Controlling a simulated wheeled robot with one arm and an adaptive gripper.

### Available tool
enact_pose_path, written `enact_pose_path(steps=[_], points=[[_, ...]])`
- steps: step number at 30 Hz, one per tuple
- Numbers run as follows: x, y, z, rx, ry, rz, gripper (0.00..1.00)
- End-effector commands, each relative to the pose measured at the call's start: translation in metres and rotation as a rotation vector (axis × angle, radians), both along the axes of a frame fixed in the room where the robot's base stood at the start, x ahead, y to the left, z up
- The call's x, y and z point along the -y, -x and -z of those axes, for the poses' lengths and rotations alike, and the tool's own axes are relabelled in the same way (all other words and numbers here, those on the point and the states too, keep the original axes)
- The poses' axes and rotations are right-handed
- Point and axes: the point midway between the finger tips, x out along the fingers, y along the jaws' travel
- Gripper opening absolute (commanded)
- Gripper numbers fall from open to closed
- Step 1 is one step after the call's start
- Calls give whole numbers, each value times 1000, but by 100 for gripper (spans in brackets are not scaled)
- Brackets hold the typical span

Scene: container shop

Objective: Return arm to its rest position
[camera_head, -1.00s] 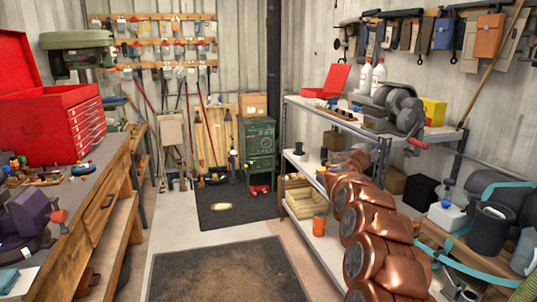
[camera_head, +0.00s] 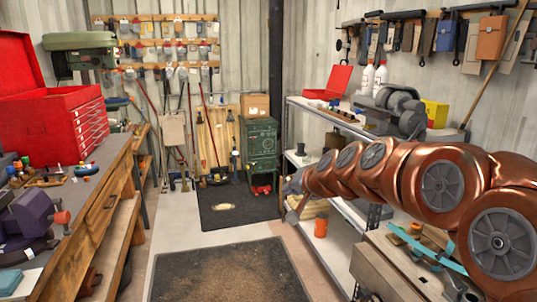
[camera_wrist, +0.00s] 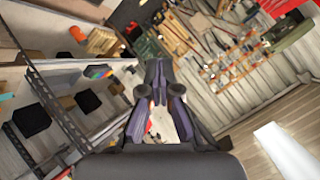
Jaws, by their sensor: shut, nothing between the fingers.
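My copper-coloured arm reaches in from the right edge of the head view and stretches left in front of the right-hand shelf. My gripper (camera_head: 290,190) is at its far end, small and grey, beside the shelf and above the floor. In the wrist view my dark gripper (camera_wrist: 158,72) points away from the camera with its fingertips together. Nothing shows between them. The gripper touches nothing that I can make out.
The metal shelf (camera_head: 330,118) on the right holds a grey machine (camera_head: 398,108) and bottles. A wooden workbench (camera_head: 112,200) with a red toolbox (camera_head: 62,125) stands on the left. The dark floor mat (camera_head: 225,272) between them is clear. A green cabinet (camera_head: 260,137) stands at the back.

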Motion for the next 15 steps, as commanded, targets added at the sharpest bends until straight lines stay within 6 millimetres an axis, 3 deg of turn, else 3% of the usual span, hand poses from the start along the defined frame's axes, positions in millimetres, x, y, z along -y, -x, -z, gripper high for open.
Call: enact_pose_path(steps=[1,8,15], points=[[-2,25,9,-41,36,-40,0],[7,146,67,-273,218,-203,0],[48,277,121,-542,394,-308,0]])
